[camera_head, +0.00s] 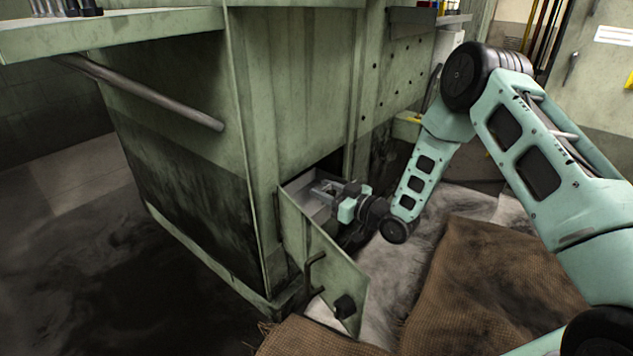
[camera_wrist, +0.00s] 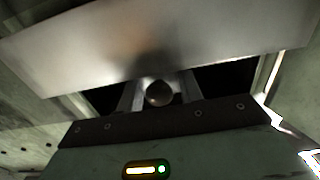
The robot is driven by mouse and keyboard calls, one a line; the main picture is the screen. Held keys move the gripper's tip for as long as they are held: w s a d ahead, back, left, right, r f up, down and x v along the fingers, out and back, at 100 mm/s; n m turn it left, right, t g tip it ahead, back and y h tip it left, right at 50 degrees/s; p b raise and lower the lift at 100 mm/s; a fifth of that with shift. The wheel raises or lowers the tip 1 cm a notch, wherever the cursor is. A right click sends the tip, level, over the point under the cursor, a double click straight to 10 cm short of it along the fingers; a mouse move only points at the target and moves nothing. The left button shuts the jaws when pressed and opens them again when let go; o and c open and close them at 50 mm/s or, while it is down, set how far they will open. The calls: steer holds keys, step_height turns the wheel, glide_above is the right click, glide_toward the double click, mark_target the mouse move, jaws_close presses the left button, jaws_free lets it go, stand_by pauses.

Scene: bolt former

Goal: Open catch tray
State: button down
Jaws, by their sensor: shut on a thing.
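The catch tray (camera_head: 318,212) is a pale grey metal box in a low opening of the green machine. Its inner walls show in the head view, and a broad grey metal panel, likely its front, fills the top of the wrist view (camera_wrist: 110,62). My gripper (camera_head: 325,190) reaches in from the right at the opening. In the wrist view its two fingers (camera_wrist: 160,92) are on either side of a dark round knob (camera_wrist: 158,94) below the panel. It is shut on this knob; the exact contact is shadowed. How far the tray is out is hard to tell.
A green hinged door (camera_head: 322,262) with a bar handle and black knob stands swung open in front of the opening. A brown sacking pile (camera_head: 480,285) lies at right. A steel rail (camera_head: 150,92) juts from the machine at left. The floor at far left is clear.

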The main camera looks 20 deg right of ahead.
steer(key=p+v, duration=0.1)
steer(key=v, duration=0.7)
steer(key=shift+f+p, duration=0.1)
steer(key=shift+p, duration=0.25)
steer(key=shift+w, duration=0.1)
steer(key=c, duration=1.3)
jaws_free()
steer(key=shift+o, duration=0.2)
steer(key=p+v, duration=0.6)
steer(key=v, duration=1.1)
